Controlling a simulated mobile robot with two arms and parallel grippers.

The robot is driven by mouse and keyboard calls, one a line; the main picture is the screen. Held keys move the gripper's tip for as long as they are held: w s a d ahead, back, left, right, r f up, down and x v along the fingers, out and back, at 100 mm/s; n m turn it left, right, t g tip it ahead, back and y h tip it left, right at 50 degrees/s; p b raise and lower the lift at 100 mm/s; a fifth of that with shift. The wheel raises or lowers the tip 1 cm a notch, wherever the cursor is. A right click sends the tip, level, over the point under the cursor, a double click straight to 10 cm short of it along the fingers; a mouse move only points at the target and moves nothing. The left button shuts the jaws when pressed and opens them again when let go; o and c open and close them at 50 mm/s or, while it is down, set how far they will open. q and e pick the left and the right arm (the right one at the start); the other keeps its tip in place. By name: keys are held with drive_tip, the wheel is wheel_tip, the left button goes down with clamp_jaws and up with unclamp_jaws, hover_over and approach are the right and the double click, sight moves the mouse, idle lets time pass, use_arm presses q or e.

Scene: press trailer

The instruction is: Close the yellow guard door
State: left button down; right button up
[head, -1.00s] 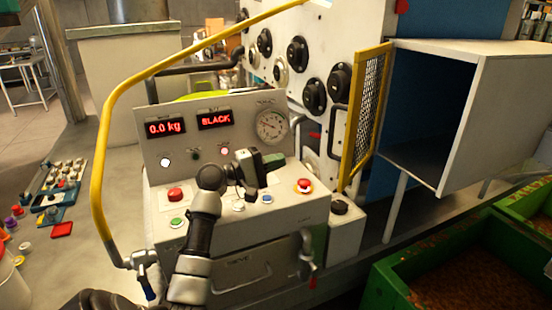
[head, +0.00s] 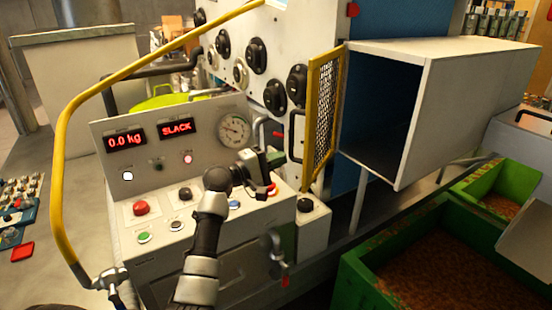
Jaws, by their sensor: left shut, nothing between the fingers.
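The yellow guard door (head: 322,118) is a narrow yellow-framed mesh panel. It stands open at the left side of the mouth of a grey box (head: 440,95), and the dark blue inside of the box is uncovered. My left gripper (head: 268,165) is shut and empty over the right part of the control console (head: 150,178). It is left of and below the door in the picture, with a visible gap between them. It partly hides a red button on the console. My right gripper is not in view.
A yellow rail (head: 62,150) curves along the left of the console. Dark round knobs (head: 256,58) line the white panel behind. A small pedestal with a black button (head: 305,205) stands below the door. Green bins (head: 360,275) with brown contents fill the lower right.

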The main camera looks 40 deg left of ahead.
sight(297, 160)
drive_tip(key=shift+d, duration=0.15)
use_arm(q)
drive_tip(key=shift+s+d+p, duration=0.2)
drive_tip(key=shift+d+p, duration=0.25)
drive_tip(key=shift+d, duration=1.2)
drive_tip(key=w+d+p, duration=0.1)
drive_tip(key=w+d, duration=0.2)
drive_tip(key=d, duration=0.3)
drive_tip(key=w+d+n+y+p, duration=0.1)
drive_tip(key=w+d, duration=0.2)
drive_tip(key=d, duration=0.4)
drive_tip(key=w+d+t+y+p, duration=0.1)
drive_tip(key=w+d, duration=0.2)
drive_tip(key=d, duration=0.4)
drive_tip(key=shift+w+d+r+n, duration=0.15)
drive_tip(key=shift+d+r+n, duration=0.05)
drive_tip(key=shift+d+n, duration=0.1)
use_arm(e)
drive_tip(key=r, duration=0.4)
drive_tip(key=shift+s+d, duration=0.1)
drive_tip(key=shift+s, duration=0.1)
use_arm(q)
drive_tip(key=shift+r, duration=0.15)
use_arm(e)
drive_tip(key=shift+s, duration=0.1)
